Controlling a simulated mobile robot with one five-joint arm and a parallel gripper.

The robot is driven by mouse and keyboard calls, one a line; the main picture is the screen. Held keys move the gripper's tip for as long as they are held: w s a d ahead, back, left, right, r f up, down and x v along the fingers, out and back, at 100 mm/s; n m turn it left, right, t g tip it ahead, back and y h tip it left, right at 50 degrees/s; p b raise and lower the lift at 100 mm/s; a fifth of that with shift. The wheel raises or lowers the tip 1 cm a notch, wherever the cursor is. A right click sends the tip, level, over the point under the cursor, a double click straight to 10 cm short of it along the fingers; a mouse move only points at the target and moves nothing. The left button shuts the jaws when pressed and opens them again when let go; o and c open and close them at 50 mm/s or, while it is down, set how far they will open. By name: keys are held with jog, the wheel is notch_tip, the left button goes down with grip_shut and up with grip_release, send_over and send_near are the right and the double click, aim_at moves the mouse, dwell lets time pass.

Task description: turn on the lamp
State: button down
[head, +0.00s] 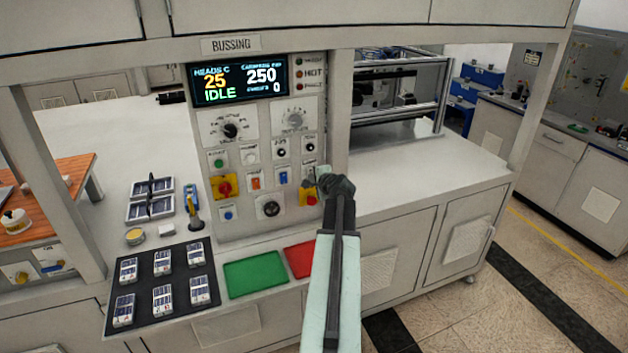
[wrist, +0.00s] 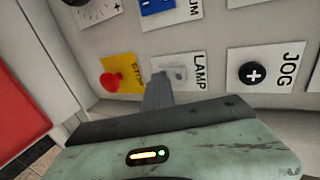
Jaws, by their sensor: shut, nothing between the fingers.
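The lamp switch (wrist: 178,73) is a small pale switch on a white plate marked LAMP, seen turned sideways in the wrist view. My gripper (wrist: 160,82) is shut and empty, with its tip beside the switch and partly over its plate. I cannot tell whether the tip touches the switch. In the head view my gripper (head: 322,178) is at the right side of the control panel (head: 245,178), and it hides part of the lamp plate. Whether the lamp is lit cannot be told.
A red stop button (wrist: 113,82) on a yellow plate sits close to my fingertip on one side. A black plus JOG knob (wrist: 251,73) sits on the other. A green mat (head: 255,274) and a red mat (head: 300,258) lie on the counter below the panel.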

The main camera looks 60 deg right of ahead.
jog(key=shift+r+p, duration=0.7)
jog(key=shift+r, duration=0.1)
